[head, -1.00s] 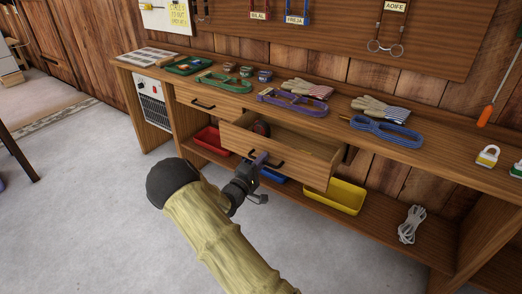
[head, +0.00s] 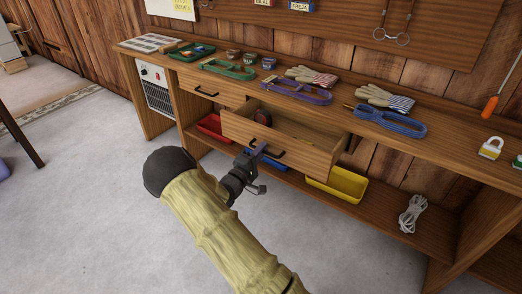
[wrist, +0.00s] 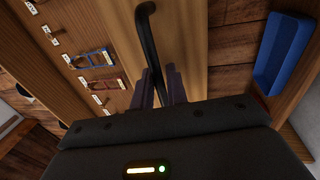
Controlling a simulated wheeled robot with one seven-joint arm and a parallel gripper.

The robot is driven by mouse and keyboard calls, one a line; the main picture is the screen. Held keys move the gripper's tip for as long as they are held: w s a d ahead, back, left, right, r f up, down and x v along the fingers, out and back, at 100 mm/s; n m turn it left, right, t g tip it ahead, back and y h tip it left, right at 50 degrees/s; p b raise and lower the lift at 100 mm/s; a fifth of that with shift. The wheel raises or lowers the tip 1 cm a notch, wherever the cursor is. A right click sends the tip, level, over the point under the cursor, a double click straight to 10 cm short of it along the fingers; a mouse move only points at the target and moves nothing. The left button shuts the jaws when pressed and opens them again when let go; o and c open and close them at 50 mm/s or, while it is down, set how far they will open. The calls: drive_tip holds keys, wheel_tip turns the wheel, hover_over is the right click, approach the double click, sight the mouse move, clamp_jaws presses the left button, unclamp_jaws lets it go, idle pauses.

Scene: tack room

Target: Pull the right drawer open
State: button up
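The right drawer (head: 300,160) of the wooden bench stands well pulled out, its inside visible from above. A dark round thing and a thin red item lie in it, partly hidden by the front panel. Its black bar handle (head: 277,154) is on the front panel. My gripper (head: 258,152) is at the left part of this handle. In the wrist view the handle (wrist: 149,35) runs down between the two fingers of my gripper (wrist: 163,85), which appear shut on it. The left drawer (head: 212,88) is closed.
The lower shelf holds a red tray (head: 214,127), a blue tray (head: 272,164), a yellow tray (head: 338,185) and white rope (head: 412,213). Grey floor in front is clear.

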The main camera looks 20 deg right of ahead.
drive_tip(key=p+v, duration=0.3)
drive_tip(key=v, duration=1.4)
drive_tip(key=shift+r, duration=0.15)
